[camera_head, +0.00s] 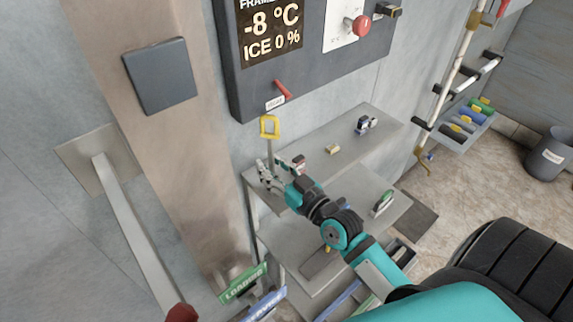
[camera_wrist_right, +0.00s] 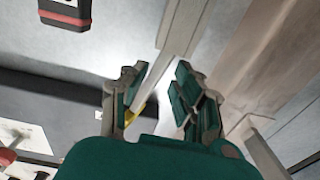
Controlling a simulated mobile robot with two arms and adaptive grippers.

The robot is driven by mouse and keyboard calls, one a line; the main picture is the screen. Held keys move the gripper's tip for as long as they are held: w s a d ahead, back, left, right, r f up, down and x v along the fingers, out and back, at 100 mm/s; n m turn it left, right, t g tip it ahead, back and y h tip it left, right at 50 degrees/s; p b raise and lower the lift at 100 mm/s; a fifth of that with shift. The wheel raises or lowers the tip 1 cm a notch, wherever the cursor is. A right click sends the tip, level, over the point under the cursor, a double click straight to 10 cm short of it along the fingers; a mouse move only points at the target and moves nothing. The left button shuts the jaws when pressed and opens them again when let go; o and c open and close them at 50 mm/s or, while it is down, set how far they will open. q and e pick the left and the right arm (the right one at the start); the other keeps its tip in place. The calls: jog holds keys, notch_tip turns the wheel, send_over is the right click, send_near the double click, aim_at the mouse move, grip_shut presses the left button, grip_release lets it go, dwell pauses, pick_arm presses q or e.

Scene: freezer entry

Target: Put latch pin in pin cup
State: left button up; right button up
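What looks like the latch pin has a yellow loop handle (camera_head: 269,127) and a thin grey shaft. In the head view it is upright at the left end of the upper shelf. My right gripper (camera_head: 266,176) is at the lower part of the shaft, which its fingers partly hide. The right gripper (camera_wrist_right: 160,82) shows a gap between its fingertips in the wrist view, with nothing clearly clamped. A bit of yellow (camera_wrist_right: 135,113) shows behind its left finger. I cannot make out the pin cup for certain. My left gripper is not in view.
The grey shelf (camera_head: 345,135) carries a small yellow block (camera_head: 332,149) and a blue-white item (camera_head: 365,125). The control panel (camera_head: 310,75) hangs above, with a red lever (camera_head: 283,90). A wall tray (camera_head: 468,128) and a dark bin (camera_head: 548,155) are at right.

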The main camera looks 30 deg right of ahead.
jog(key=s+d+b, duration=0.1)
jog(key=s+b, duration=0.2)
jog(key=s, duration=0.8)
jog(key=shift+s+d+f, duration=0.15)
jog(key=shift+d, duration=0.25)
